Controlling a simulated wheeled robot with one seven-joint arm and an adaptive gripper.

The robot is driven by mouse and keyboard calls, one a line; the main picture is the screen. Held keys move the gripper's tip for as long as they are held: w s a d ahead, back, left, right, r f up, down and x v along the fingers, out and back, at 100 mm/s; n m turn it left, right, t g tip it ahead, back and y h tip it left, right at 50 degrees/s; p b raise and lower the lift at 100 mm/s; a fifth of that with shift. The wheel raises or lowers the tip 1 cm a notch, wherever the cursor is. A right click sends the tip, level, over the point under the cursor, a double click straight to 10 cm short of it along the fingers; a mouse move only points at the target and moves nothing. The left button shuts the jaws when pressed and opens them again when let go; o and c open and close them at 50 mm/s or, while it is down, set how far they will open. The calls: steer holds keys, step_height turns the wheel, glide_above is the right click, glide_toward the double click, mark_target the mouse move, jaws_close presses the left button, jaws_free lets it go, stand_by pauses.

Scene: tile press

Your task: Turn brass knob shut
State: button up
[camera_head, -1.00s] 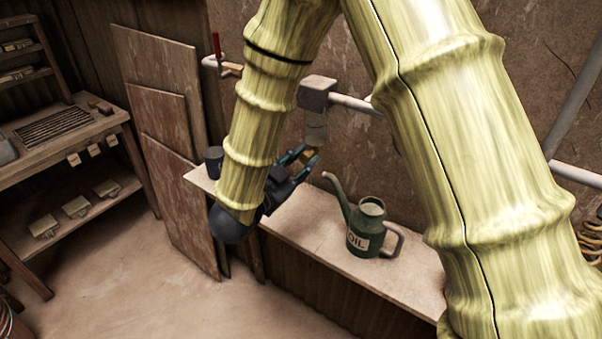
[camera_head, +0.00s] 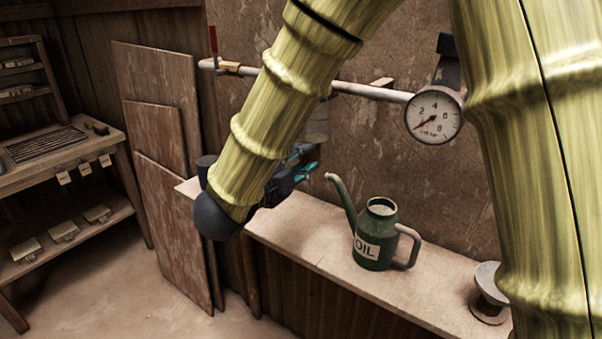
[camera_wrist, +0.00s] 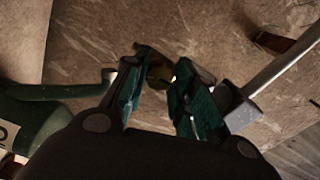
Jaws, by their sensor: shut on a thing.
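The brass knob (camera_wrist: 158,70) shows dark gold between the fingertips in the wrist view, with a finger on either side of it. My gripper (camera_wrist: 157,80) is shut on it. In the head view my gripper (camera_head: 304,162) is at the lower end of my arm, just below the clear bowl (camera_head: 318,125) under the wall pipe. The knob cannot be made out in the head view, and its turn angle cannot be read.
A green oil can (camera_head: 375,235) stands on the shelf (camera_head: 300,225), its spout close right of my gripper. A pressure gauge (camera_head: 434,115) and a red-handled valve (camera_head: 213,42) are on the pipe (camera_head: 370,92). A dark cup (camera_head: 205,165) stands left, partly behind my arm.

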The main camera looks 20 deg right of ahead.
steer(key=shift+m+b, duration=0.7)
steer(key=o, duration=1)
steer(key=shift+o, duration=0.2)
steer(key=shift+a, duration=0.1)
steer(key=v, duration=1.2)
steer(key=shift+s+f, duration=0.1)
